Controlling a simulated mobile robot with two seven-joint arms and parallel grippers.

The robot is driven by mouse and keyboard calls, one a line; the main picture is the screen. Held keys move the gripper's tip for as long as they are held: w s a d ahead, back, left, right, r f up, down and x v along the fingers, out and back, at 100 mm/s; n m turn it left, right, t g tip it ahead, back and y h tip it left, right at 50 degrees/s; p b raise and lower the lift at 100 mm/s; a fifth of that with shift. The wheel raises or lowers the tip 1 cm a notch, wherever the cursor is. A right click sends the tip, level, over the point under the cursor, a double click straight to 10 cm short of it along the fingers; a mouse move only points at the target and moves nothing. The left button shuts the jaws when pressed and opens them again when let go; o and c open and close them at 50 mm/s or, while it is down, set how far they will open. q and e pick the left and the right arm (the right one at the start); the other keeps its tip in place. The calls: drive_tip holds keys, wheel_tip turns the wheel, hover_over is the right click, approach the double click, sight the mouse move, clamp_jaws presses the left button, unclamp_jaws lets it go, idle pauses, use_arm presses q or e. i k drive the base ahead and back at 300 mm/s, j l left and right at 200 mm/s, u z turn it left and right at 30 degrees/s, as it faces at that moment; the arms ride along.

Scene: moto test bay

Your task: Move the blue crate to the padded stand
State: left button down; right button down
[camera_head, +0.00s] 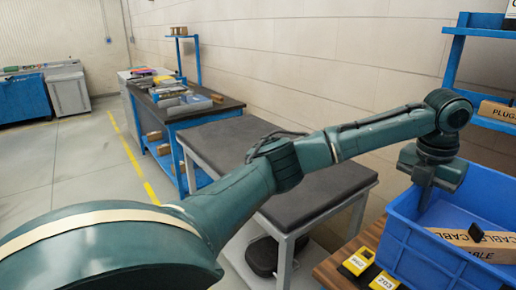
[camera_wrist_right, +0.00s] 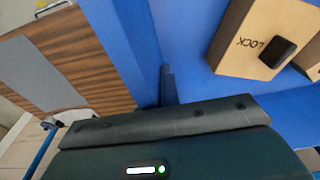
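The blue crate (camera_head: 410,251) stands on a wooden table (camera_head: 333,272) at the lower right of the head view. It holds cardboard boxes (camera_head: 455,238) marked CABLE. The padded stand (camera_head: 330,190), with its dark flat top, is empty behind my left arm. My left gripper (camera_head: 425,192) is at the crate's left end, with a dark finger reaching down by the wall; its grip is unclear. In the right wrist view, a dark finger (camera_wrist_right: 168,86) of my right gripper is against the crate's blue wall (camera_wrist_right: 118,50); the other finger cannot be made out with certainty.
Yellow labels (camera_head: 358,261) are beside the crate. A loaded workbench (camera_head: 185,112) stands behind the padded stand. A blue shelf (camera_head: 455,58) rises behind the crate. Open floor is at left.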

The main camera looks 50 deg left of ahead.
sight(238, 145)
drive_tip(key=j, duration=4.05)
